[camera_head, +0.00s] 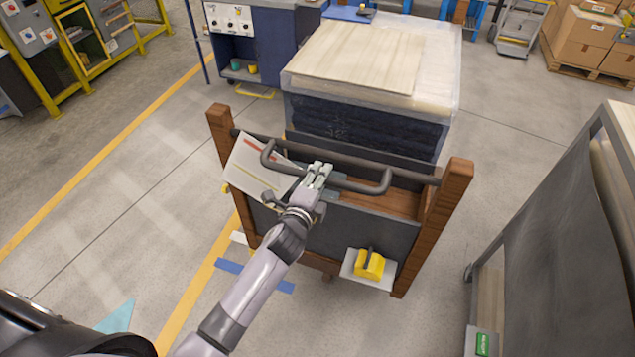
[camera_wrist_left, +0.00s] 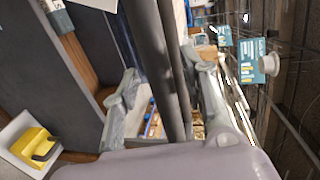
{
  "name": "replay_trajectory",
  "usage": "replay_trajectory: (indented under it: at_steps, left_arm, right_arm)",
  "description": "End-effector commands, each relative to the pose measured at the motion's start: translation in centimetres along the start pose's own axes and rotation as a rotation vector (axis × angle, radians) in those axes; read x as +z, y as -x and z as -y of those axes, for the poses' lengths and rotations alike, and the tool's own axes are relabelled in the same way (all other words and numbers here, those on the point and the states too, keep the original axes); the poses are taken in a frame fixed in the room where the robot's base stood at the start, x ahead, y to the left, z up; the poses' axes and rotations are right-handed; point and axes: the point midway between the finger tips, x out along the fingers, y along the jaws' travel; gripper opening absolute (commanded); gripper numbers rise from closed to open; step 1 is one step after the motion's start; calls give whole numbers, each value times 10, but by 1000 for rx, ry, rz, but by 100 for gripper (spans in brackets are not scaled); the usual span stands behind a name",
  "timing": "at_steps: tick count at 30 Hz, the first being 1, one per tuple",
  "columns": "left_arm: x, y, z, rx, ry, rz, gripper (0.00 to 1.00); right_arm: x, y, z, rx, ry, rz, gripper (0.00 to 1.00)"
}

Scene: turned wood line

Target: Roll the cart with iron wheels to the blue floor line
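The cart has brown wooden posts (camera_head: 442,215), a dark front panel (camera_head: 352,232) and a bent dark push handle (camera_head: 372,187). Its wheels are hidden or too unclear to make out. My left gripper (camera_head: 318,174) is at the middle of the handle. In the left wrist view, the dark bar (camera_wrist_left: 163,60) passes between the spread fingers of this gripper (camera_wrist_left: 165,100), with a gap visible beside one finger. Blue floor line pieces (camera_head: 229,266) show left of and under the cart's near side. My right gripper is not in view.
A wrapped pallet stack (camera_head: 368,105) stands right behind the cart. A dark-sided rack (camera_head: 560,225) stands at the right. A yellow block (camera_head: 369,264) sits on the cart's small front shelf. A yellow floor line (camera_head: 120,157) crosses open floor at left.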

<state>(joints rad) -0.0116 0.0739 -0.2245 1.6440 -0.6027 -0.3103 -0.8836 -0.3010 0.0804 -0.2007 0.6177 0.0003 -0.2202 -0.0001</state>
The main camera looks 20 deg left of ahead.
Motion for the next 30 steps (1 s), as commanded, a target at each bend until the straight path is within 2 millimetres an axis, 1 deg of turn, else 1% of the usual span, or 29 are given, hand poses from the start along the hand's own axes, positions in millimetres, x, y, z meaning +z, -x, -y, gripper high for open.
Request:
replay_trajectory:
  at_steps: [2, 5, 12, 15, 18, 21, 24, 30]
  left_arm:
    - [0, 5, 0, 0, 0, 0, 40]
    - [0, 17, -1, 1, 0, -1, 40]
    - [0, 69, -2, 4, 0, -1, 40]
    - [0, 89, -2, 4, 1, -1, 40]
    - [0, 104, -1, 3, 0, 0, 40]
    - [0, 114, -1, 3, 0, 0, 40]
    - [0, 119, -1, 3, 0, 1, 40]
    - [0, 120, -1, 1, -1, 1, 40]
  right_arm:
    - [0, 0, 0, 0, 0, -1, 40]
    - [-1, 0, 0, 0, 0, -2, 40]
    - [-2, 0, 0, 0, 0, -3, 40]
    - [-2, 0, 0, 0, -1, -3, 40]
    - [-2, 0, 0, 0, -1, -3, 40]
    - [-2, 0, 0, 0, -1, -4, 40]
    - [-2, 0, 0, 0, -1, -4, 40]
    - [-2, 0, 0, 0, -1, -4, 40]
